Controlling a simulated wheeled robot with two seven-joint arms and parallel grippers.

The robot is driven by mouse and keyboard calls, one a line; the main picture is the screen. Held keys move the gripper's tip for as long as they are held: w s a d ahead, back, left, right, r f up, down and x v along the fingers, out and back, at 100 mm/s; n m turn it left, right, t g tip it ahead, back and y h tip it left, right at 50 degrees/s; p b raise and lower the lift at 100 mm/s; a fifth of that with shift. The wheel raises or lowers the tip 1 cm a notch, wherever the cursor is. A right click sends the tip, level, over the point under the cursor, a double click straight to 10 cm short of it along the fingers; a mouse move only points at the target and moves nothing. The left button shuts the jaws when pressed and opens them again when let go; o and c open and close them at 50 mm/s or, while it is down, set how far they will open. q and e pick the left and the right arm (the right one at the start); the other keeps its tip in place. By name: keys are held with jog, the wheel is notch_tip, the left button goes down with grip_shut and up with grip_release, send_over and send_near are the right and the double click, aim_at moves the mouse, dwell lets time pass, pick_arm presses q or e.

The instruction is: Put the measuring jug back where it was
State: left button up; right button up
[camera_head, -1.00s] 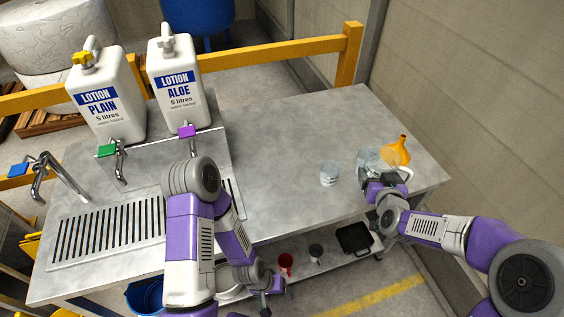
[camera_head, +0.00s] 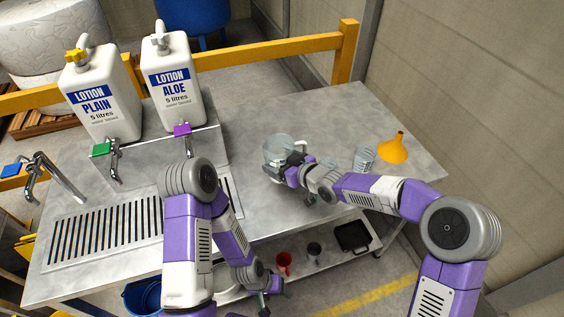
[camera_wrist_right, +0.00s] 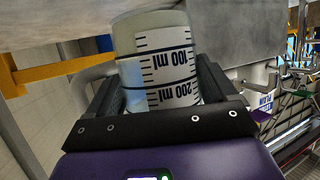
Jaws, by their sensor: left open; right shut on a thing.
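The measuring jug (camera_head: 277,152) is a clear vessel over the middle of the steel table in the head view. My right gripper (camera_head: 297,158) is shut on it from its right side. In the right wrist view the jug (camera_wrist_right: 160,62) sits between the fingers, its 100 ml and 200 ml marks upside down in the picture. I cannot tell whether its base touches the table. My left gripper (camera_head: 268,287) is open and empty, low in front of the table edge.
A clear ribbed vessel (camera_head: 364,157) and an orange funnel (camera_head: 393,150) stand on the right of the table (camera_head: 330,112). Two lotion canisters, plain (camera_head: 103,100) and aloe (camera_head: 175,80), stand back left by taps and a drain grille (camera_head: 110,229). A lower shelf holds a red cup (camera_head: 283,261).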

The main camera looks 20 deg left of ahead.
jog(key=shift+f+b, duration=2.45)
jog(key=shift+f, duration=0.8)
jog(key=shift+f+b, duration=0.55)
jog(key=shift+f, duration=0.05)
jog(key=o, duration=1.1)
jog(key=shift+d, duration=0.1)
